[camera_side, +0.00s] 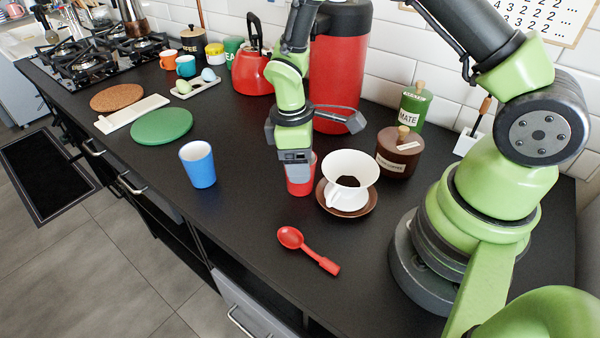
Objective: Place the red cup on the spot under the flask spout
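The red cup (301,187) stands on the dark counter, left of a white dripper. My gripper (296,163) points down at the cup, its lower end overlapping the cup's upper part. Only one finger side shows clearly, so I cannot tell whether it is closed on the cup. The large red flask (340,72) with a black top stands behind my gripper against the tiled wall. My arm hides part of the flask, and its spout and the spot under it cannot be made out.
A white dripper on a brown saucer (333,204) is close right of the cup. A red spoon (308,250) lies in front, a blue cup (198,165) stands left. A red kettle (254,75), brown jar (398,155) and green mate tin (412,108) stand behind. Counter between blue and red cups is clear.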

